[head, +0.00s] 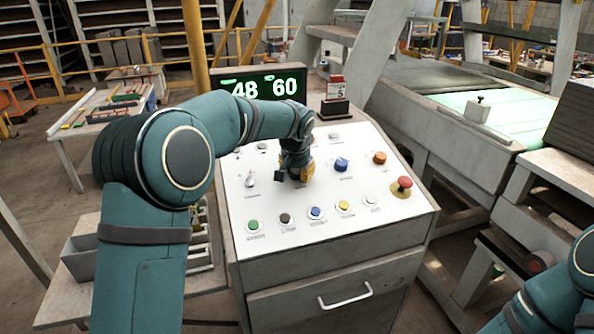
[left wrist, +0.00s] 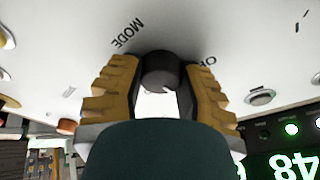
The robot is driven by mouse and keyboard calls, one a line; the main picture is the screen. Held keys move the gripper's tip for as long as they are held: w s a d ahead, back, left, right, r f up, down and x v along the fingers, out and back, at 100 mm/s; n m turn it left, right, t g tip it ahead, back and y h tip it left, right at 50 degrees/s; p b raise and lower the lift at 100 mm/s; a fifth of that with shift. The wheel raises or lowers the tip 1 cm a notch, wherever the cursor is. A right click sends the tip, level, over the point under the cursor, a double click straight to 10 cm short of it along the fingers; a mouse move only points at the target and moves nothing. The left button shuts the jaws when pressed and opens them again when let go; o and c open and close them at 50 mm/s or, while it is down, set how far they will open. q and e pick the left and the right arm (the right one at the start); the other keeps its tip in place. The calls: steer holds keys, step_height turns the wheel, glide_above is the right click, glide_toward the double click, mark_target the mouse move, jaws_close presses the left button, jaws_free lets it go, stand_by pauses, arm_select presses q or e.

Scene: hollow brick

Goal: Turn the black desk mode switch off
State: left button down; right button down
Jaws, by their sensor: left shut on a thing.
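The black mode switch (left wrist: 160,70) is a round dark knob on the white panel of the control desk (head: 325,193). In the left wrist view, the word MODE (left wrist: 128,33) is printed on one side of it and a partly hidden label starting with O on the other. My left gripper (head: 295,174) comes down on the middle of the panel. In the left wrist view its yellow-brown fingers (left wrist: 160,84) are on both sides of the knob, shut on it. In the head view the gripper hides the knob. My right gripper is out of view.
A blue knob (head: 341,164), an orange button (head: 379,158) and a red emergency button (head: 402,186) are right of the gripper. A row of coloured buttons, including a green one (head: 253,226), runs along the front. A display (head: 262,88) reading 48 and 60 stands behind.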

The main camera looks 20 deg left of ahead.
arm_select(q)
steer(key=shift+f, duration=0.1)
steer(key=n+y+b, duration=0.1)
steer(key=n, duration=0.4)
steer(key=shift+b, duration=0.35)
steer(key=shift+a+n+y+b, duration=0.1)
steer(key=shift+n+y+b, duration=0.4)
steer(key=shift+n, duration=2.1)
steer(key=c, duration=0.6)
jaws_free()
steer(key=shift+o, duration=0.2)
